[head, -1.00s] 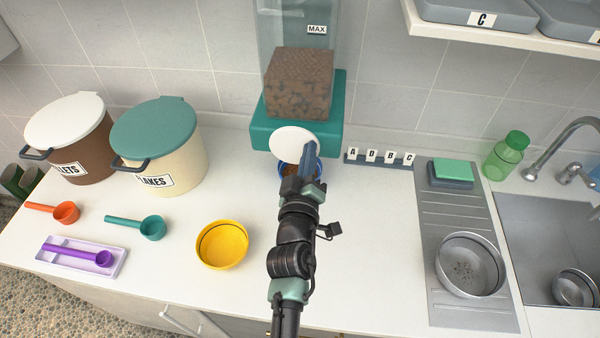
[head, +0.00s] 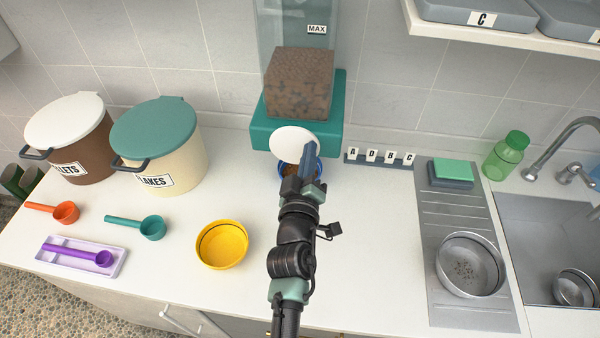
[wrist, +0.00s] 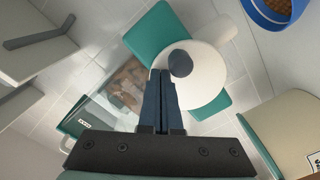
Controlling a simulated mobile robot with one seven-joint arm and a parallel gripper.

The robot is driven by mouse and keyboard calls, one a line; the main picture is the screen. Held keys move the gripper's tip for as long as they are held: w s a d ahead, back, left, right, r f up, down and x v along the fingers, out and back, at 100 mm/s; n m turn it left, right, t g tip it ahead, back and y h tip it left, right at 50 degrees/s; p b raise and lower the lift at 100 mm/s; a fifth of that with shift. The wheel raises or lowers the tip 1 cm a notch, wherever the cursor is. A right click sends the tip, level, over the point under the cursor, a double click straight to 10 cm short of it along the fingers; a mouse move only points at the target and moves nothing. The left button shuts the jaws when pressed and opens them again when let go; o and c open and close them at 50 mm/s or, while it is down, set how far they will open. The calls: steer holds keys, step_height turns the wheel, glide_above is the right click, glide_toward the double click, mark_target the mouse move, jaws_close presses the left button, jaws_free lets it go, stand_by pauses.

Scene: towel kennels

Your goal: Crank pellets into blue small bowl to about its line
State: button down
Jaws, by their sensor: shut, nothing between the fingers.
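The teal dispenser (head: 262,137) stands at the back of the counter. Its clear hopper holds brown pellets (head: 298,85) and bears a MAX label. A white crank disc (head: 292,141) is on its front; in the wrist view the disc (wrist: 205,82) carries a dark knob (wrist: 180,63). My gripper (head: 309,146) is shut and empty in front of the disc. In the wrist view its fingertips (wrist: 160,72) are right beside the knob; contact is unclear. The blue small bowl (head: 318,172) sits below the disc, partly hidden by my gripper. Brown pellets show inside it in the wrist view (wrist: 280,8); I cannot see its line.
A yellow bowl (head: 222,246) stands front left of my arm. Two lidded bins (head: 70,150) (head: 165,155) and several scoops are at left. Letter tags (head: 380,160), a metal bowl (head: 470,265) and the sink (head: 545,225) are at right.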

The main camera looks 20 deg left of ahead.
steer(key=shift+d+f, duration=0.25)
steer(key=shift+f, duration=0.2)
steer(key=shift+w+d+f+b, duration=0.1)
steer(key=shift+d+f+b, duration=0.1)
steer(key=shift+f+b, duration=0.35)
steer(key=shift+a+f+b, duration=0.25)
steer(key=shift+f+b, duration=0.25)
steer(key=shift+b, duration=0.2)
steer(key=shift+f, duration=0.1)
steer(key=shift+a+f+b, duration=0.1)
steer(key=shift+f+b, duration=0.3)
steer(key=shift+b, duration=0.3)
steer(key=shift+f, duration=0.15)
